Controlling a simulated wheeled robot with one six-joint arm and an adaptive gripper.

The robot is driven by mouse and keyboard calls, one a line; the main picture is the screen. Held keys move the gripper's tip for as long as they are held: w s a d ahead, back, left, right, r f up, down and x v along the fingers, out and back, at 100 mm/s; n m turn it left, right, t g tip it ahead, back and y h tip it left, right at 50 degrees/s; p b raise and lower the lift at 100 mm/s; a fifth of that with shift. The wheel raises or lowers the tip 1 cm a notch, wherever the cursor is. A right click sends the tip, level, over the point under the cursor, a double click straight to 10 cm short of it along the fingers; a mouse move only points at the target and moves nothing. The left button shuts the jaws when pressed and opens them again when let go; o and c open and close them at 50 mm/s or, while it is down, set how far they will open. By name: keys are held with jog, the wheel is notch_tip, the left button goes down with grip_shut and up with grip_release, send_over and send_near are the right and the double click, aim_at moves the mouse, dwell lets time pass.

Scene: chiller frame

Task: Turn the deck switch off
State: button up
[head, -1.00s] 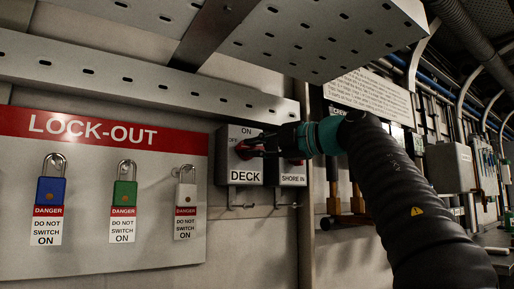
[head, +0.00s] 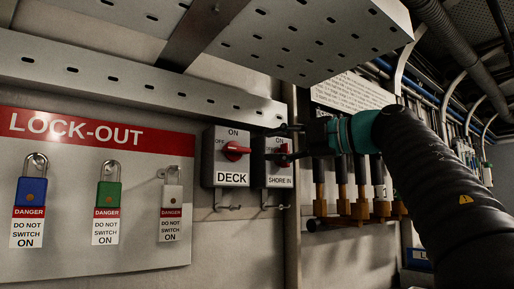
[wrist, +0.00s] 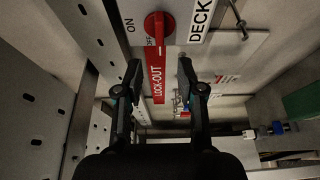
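The deck switch (head: 226,172) is a grey box with a red rotary knob (head: 235,151), ON marked above and OFF at its left. The knob's bar lies horizontally, in line with the OFF mark. The knob also shows at the top of the wrist view (wrist: 158,27), its bar running past OFF rather than toward ON. My gripper (head: 284,143) is right of the deck knob, in front of the SHORE IN box in the head view. In the wrist view its fingers (wrist: 160,70) are apart, with nothing between them, and clear of the knob.
The SHORE IN switch (head: 274,180) is close on the right, its knob partly hidden by my gripper. The lock-out board (head: 70,190) with blue, green and white padlocks is left. A perforated metal tray (head: 310,40) overhangs above.

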jog(key=v, duration=0.3)
jog(key=shift+s+d, duration=0.2)
jog(key=shift+d, duration=0.05)
dwell(0.4)
